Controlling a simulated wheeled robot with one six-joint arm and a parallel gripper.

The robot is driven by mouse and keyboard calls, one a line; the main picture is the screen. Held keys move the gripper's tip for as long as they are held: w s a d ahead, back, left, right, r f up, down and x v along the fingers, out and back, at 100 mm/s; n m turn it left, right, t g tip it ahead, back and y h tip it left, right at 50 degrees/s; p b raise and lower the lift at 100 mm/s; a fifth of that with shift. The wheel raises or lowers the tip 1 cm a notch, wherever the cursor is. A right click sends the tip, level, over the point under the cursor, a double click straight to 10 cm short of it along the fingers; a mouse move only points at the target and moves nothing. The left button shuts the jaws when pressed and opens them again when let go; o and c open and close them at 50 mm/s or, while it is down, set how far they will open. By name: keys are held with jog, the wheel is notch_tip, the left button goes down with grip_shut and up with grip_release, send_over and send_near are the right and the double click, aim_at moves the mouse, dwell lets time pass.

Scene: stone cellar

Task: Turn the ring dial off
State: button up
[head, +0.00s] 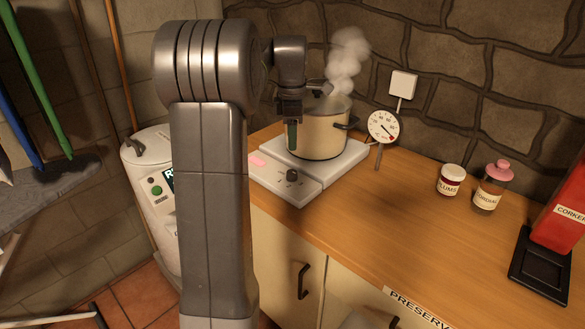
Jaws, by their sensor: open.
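The ring dial (291,176) is a small dark knob on the front of a white hotplate (325,172) on the wooden counter. My gripper (292,148) points down in front of the pot's left side, above and apart from the dial. It is open and holds nothing that I can see. One greenish finger shows; the other is hard to make out. The dial's marks are too small to read.
A round gauge (383,126) stands right of the pot. Two jars, one white-lidded (451,181) and one pink-lidded (492,187), and a red corker (562,225) are farther right. A white machine (150,165) stands at left. The counter's (375,210) middle is clear.

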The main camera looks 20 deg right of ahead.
aim_at(292, 172)
notch_tip(292, 172, down, 11)
jog(key=shift+b, duration=0.4)
jog(key=c, duration=1)
